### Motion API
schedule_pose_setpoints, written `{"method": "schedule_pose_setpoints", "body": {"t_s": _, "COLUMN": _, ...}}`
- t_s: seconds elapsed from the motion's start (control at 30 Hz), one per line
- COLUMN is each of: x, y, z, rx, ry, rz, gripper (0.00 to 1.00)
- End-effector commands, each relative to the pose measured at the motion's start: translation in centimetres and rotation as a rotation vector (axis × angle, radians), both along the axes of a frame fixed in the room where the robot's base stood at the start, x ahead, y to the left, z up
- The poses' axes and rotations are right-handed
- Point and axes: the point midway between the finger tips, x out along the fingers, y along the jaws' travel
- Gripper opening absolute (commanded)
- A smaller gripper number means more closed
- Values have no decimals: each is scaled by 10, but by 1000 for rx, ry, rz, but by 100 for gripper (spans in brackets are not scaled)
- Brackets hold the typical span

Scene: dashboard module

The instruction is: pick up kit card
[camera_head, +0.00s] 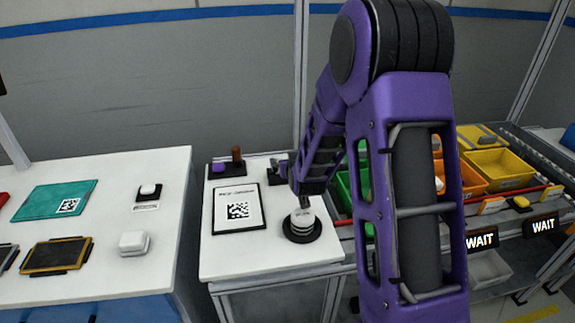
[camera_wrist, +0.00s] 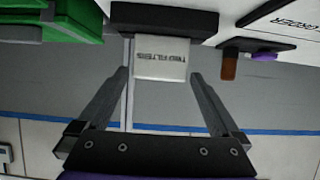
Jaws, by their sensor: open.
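The kit card (camera_wrist: 160,67) is a small white card with dark lettering that seems to read "TWO FILTERS"; it appears upside down in the wrist view. It stands in a black holder (camera_wrist: 165,20). My gripper (camera_wrist: 160,84) is open, one finger on each side of the card, with visible gaps, so neither finger appears to touch it. In the head view the holder (camera_head: 276,177) is at the back right of the white table, and my gripper (camera_head: 289,168) is beside it. My arm partly hides this area, and the card cannot be made out there.
A white order sheet with a code (camera_head: 238,209) lies left of a white knob on a round black base (camera_head: 302,227). A brown-handled stamp (camera_head: 237,155) stands at the back left. Green bins (camera_wrist: 45,20) are to the right of the table in the head view.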

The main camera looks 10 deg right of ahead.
Motion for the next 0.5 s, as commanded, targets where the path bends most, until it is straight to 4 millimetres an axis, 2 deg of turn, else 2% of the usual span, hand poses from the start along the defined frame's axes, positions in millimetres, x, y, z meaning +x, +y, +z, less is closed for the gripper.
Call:
{"method": "schedule_pose_setpoints", "body": {"t_s": 0.13, "x": 13, "y": 0, "z": -6, "rx": 1, "ry": -1, "rz": 0, "gripper": 100}}
{"method": "schedule_pose_setpoints", "body": {"t_s": 0.37, "x": 15, "y": 0, "z": -7, "rx": 1, "ry": -1, "rz": 0, "gripper": 100}}
{"method": "schedule_pose_setpoints", "body": {"t_s": 0.5, "x": 15, "y": 0, "z": -7, "rx": 1, "ry": -1, "rz": 0, "gripper": 78}}
